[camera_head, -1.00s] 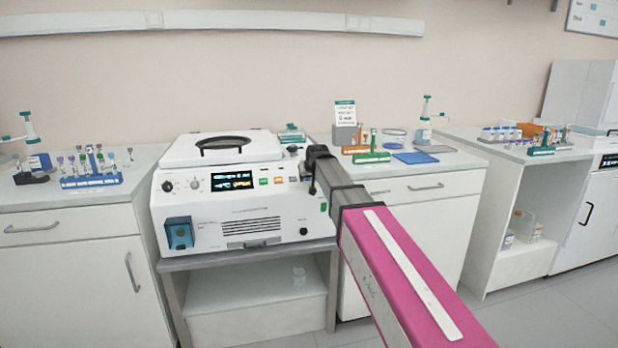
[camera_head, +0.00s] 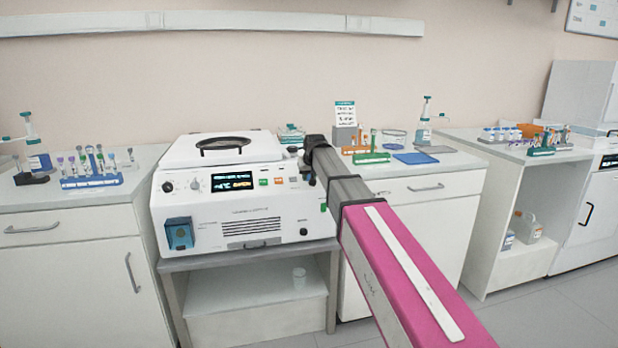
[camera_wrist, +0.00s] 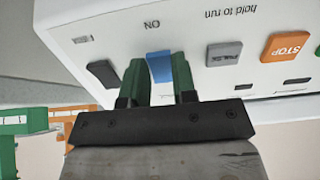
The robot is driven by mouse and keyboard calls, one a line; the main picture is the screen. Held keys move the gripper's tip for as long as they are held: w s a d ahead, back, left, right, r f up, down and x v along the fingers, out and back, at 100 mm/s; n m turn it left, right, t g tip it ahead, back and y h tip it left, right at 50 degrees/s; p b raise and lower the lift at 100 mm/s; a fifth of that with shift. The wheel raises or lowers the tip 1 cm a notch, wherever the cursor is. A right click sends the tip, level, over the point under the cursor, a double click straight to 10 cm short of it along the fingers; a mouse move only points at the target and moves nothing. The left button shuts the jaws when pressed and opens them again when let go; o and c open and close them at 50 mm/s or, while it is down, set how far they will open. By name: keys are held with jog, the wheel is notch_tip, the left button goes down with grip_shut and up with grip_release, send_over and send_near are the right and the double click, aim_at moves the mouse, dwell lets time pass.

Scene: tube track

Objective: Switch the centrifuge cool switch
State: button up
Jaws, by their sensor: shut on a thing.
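The white centrifuge (camera_head: 285,213) stands on a low grey stand in the head view, its lid shut and its front display lit. In the wrist view, seen upside down, a blue switch (camera_wrist: 158,65) is on its white panel near the word "ON". My gripper (camera_wrist: 158,74) has its two green fingers on either side of this switch, shut on it. A black switch (camera_wrist: 102,73) is beside the left finger. A grey PULSE button (camera_wrist: 224,54) and an orange STOP button (camera_wrist: 286,46) are to the right. In the head view my arm hides the fingers.
A tube rack (camera_head: 92,181) stands on the left counter. On the counter behind my arm are a green rack (camera_head: 371,158) and a blue pad (camera_head: 415,158). Orange and green racks show at the wrist view's lower left.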

dwell(0.3)
jog(key=o, duration=0.9)
jog(key=v, duration=1)
jog(key=shift+r, duration=0.45)
